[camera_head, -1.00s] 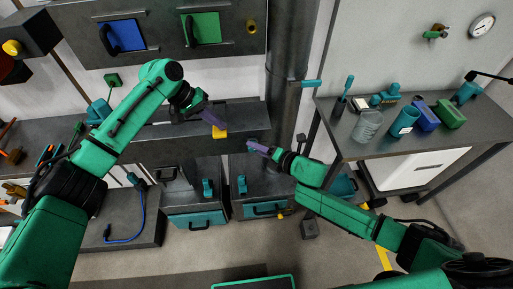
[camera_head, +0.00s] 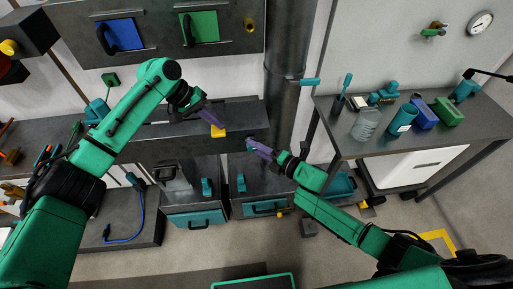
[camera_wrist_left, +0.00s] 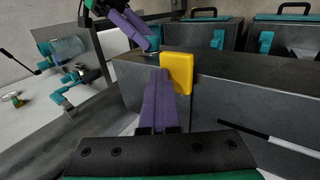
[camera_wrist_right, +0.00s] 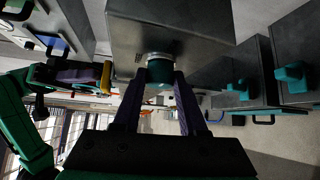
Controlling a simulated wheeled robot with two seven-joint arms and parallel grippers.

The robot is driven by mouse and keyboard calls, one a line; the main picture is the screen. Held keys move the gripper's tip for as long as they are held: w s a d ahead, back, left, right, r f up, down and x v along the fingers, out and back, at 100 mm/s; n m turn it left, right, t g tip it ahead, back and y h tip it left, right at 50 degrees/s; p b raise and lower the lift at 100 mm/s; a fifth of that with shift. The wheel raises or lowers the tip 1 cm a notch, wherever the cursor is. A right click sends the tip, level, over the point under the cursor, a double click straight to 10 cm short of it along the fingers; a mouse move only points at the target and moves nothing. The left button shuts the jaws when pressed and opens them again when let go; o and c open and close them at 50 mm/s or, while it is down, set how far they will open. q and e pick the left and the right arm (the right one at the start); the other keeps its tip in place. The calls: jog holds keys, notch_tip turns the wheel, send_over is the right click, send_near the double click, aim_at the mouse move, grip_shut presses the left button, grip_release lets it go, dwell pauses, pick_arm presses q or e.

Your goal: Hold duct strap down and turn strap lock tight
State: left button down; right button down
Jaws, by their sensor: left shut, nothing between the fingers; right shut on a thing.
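A dark duct (camera_head: 190,146) runs as a box along the wall, with a yellow tab (camera_head: 218,131) at its front upper edge, which I take to be the strap's end. My left gripper (camera_head: 218,124) is shut and empty, its tips against or right beside the tab; the left wrist view shows the tab (camera_wrist_left: 178,73) just right of the fingertips. A teal round knob (camera_wrist_right: 158,72), likely the strap lock, sits on a metal collar on the duct's end. My right gripper (camera_head: 251,146) is shut on it, one finger on each side. The strap itself is hard to make out.
A vertical dark pipe (camera_head: 288,75) with a teal handle (camera_head: 310,81) stands just right of the duct. Bins with teal latches (camera_head: 194,218) are below. A bench (camera_head: 345,140) with cups and blocks stands at the right.

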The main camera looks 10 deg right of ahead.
jog(key=shift+c, duration=2.3)
grip_release()
jog(key=shift+a, duration=0.1)
jog(key=v, duration=1.2)
jog(key=shift+r, duration=0.1)
